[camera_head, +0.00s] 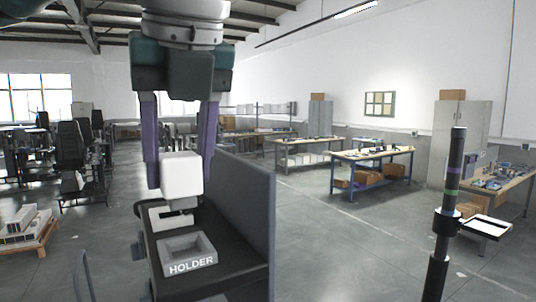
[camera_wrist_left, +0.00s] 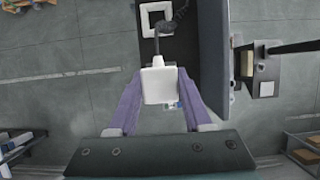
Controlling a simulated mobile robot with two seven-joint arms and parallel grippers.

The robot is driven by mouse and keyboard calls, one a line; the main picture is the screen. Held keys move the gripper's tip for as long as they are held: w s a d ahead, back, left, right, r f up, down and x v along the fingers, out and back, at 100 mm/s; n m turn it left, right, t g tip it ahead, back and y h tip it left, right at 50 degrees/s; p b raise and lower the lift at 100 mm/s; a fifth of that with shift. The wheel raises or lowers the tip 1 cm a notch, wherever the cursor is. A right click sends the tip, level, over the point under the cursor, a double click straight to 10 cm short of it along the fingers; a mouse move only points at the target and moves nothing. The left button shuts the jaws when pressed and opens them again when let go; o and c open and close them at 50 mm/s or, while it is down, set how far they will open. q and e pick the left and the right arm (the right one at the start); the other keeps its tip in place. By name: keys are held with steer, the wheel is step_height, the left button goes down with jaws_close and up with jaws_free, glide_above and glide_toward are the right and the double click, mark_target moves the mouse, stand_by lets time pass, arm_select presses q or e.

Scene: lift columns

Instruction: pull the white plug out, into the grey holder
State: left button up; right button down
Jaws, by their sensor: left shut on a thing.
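The white plug (camera_head: 182,176) is a block between the purple fingers of my left gripper (camera_head: 180,160), which is shut on it. It also shows in the left wrist view (camera_wrist_left: 160,86), with a dark cord (camera_wrist_left: 165,40) running from it. Just below the plug in the head view is a white piece (camera_head: 160,224) with a dark opening; I cannot tell whether they touch. The grey holder (camera_head: 189,266), an open square box lettered HOLDER, stands in front of it on a black surface. Its hollow looks empty in the head view. My right gripper is not in view.
A tall dark panel (camera_head: 250,215) stands close along the right side of the black surface. Workbenches (camera_head: 372,157) stand farther back. Open floor lies between.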

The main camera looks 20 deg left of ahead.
mark_target(181, 198)
arm_select(q)
steer(key=shift+f+b, duration=0.7)
steer(key=shift+f, duration=1.35)
stand_by(0.6)
steer(key=o, duration=1.3)
steer(key=shift+o, duration=0.5)
steer(key=shift+o, duration=0.9)
